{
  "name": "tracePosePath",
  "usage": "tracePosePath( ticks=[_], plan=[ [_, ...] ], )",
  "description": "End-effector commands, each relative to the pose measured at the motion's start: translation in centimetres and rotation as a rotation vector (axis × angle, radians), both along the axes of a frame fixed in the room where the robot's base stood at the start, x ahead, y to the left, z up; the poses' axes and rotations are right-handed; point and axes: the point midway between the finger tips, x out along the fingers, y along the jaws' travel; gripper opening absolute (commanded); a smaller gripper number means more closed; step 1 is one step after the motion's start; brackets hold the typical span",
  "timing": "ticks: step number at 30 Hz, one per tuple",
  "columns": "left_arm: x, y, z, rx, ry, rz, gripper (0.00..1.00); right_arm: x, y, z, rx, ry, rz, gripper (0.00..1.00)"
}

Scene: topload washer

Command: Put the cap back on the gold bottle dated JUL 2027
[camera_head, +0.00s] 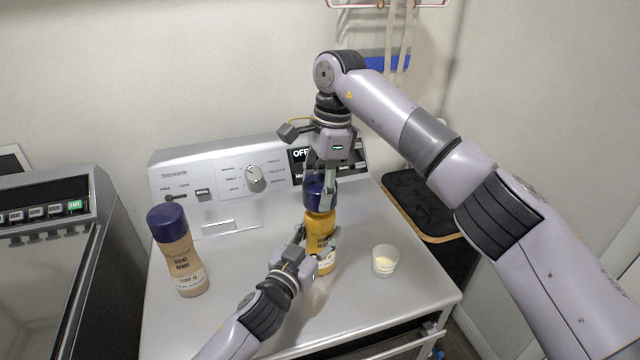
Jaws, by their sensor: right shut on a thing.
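The gold bottle (321,228) stands upright near the middle of the washer top; its date is too small to read. A dark blue cap (320,194) is at its top. My right gripper (322,178) points down from above and is shut on this cap. The cap is lined up over the bottle's neck; I cannot tell whether it is seated. The fingers hide part of the label.
A tan bottle (180,258) with a dark blue cap stands at the left on the washer top (240,315). A small white cup (385,261) stands to the right of the gold bottle. The control panel (225,180) rises behind. The front left of the top is clear.

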Motion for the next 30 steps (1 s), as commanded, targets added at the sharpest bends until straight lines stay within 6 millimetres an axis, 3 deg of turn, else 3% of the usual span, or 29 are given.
tracePosePath(
  ticks=[5,30],
  plan=[
    [-0.1,-0.1,-0.1,-0.002,0.003,-0.001,0.00,0.0,0.0,-0.9,-0.002,0.001,0.005,0.31],
    [-0.1,-0.1,-0.2,-0.002,0.004,-0.001,0.00,0.0,0.0,-1.5,-0.002,-0.001,0.009,0.31]
  ],
)
